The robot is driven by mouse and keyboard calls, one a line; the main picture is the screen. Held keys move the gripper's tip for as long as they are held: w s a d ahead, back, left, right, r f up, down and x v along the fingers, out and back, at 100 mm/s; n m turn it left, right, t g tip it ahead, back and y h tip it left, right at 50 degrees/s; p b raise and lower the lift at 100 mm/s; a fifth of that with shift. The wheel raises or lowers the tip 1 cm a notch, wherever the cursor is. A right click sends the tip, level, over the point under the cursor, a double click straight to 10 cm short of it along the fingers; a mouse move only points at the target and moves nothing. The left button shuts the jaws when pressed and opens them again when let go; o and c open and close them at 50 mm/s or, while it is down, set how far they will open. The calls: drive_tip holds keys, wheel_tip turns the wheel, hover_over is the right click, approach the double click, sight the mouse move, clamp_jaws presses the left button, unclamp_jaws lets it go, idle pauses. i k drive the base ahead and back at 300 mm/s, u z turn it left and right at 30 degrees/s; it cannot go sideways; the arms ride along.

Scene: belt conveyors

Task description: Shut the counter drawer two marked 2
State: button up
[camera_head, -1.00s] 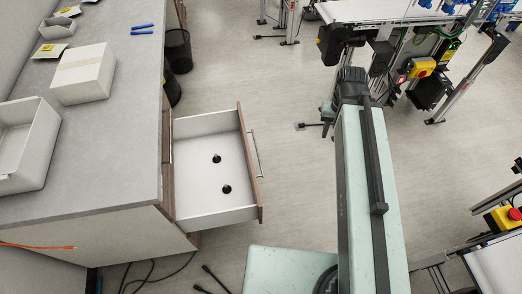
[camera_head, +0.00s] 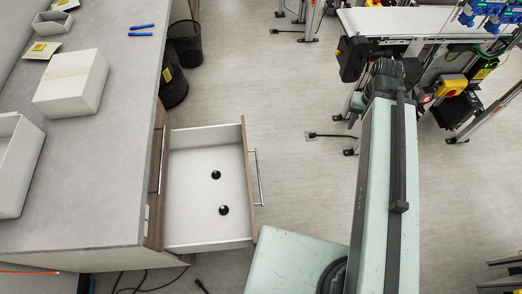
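A counter drawer (camera_head: 190,158) stands pulled out from the grey-topped counter (camera_head: 95,190), left of the middle of the view. It has a white inside, a wood-brown front (camera_head: 247,165) and a metal bar handle (camera_head: 257,178) facing right. Two small black round things (camera_head: 216,175) lie on its floor. No number can be read on this drawer. My pale green arm reaches up the picture right of the drawer, with a clear gap between them.
Another bar handle (camera_head: 163,160) shows on the counter's front beside the open drawer. Black waste bins (camera_head: 185,45) stand beyond the drawer. A white box (camera_head: 72,82) lies on the counter. A conveyor (camera_head: 400,20) stands at upper right. The floor right of the drawer is open.

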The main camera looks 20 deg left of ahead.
sight(194, 223)
drive_tip(key=i, duration=1.2)
drive_tip(key=u, duration=2.2)
